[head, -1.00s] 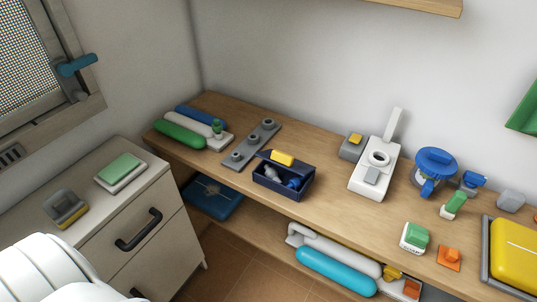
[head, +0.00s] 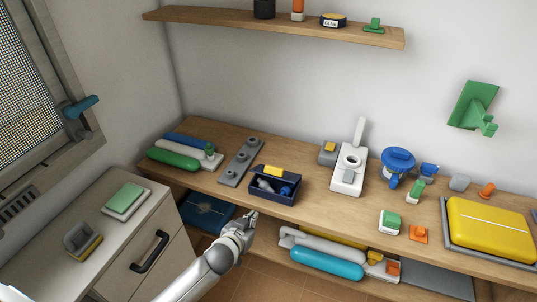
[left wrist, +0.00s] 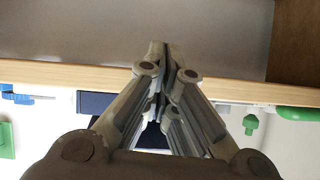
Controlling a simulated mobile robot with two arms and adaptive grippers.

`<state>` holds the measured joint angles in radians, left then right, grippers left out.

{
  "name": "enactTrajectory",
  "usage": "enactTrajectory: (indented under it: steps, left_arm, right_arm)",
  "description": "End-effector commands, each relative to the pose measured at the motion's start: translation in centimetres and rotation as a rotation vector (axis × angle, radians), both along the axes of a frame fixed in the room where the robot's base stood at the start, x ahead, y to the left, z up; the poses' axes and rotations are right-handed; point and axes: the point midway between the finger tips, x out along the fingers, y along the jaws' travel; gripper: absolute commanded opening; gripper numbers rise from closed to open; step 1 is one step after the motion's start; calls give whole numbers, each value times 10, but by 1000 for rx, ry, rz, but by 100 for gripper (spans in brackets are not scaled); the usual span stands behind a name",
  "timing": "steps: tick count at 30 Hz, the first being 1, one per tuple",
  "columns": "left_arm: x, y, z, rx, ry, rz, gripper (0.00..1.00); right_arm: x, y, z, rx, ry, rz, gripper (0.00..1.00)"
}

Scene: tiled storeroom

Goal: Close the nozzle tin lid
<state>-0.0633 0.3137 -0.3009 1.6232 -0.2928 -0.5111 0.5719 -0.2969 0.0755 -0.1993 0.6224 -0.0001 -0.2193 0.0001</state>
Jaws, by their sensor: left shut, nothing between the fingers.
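The nozzle tin (head: 274,192) is a small dark navy box on the wooden bench. Its lid stands raised at the back, with a yellow tab (head: 272,170) on it. Grey and blue pieces lie inside. My left gripper (head: 251,215) is below and in front of the tin, near the bench's front edge, apart from it. Its fingers are shut and empty. In the left wrist view the shut fingers (left wrist: 161,48) cover much of a dark navy shape (left wrist: 95,102), which looks like the tin. My right gripper is not in view.
A grey strip with knobs (head: 240,163) lies left of the tin, and a white device (head: 348,178) stands to its right. A lower shelf holds a cyan cylinder (head: 326,263). A drawer cabinet (head: 120,245) stands at left. An upper shelf (head: 270,27) runs along the wall.

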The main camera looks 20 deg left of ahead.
Motion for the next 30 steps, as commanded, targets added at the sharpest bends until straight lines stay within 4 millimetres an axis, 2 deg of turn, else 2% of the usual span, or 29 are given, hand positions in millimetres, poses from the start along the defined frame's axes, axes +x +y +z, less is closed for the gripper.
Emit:
enactTrajectory:
  steps: [1,3,6,9,10,13,17,30]
  left_arm:
    - [12,-5,48,-12,-64,-3,0]
    - [22,-10,97,-32,-136,-1,0]
    - [30,-17,158,-61,-228,-3,0]
    - [32,-23,199,-82,-290,-4,0]
    - [32,-24,207,-87,-302,-6,0]
    - [33,-26,221,-98,-326,-5,0]
    - [41,-26,222,-98,-331,-4,0]
    - [101,-28,211,-98,-330,-6,0]
  right_arm:
    - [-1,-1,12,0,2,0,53]
    - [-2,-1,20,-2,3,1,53]
    - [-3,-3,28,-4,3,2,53]
    - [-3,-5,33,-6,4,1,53]
    - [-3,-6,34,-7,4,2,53]
    - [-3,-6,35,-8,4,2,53]
    - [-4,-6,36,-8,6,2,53]
    - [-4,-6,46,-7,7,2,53]
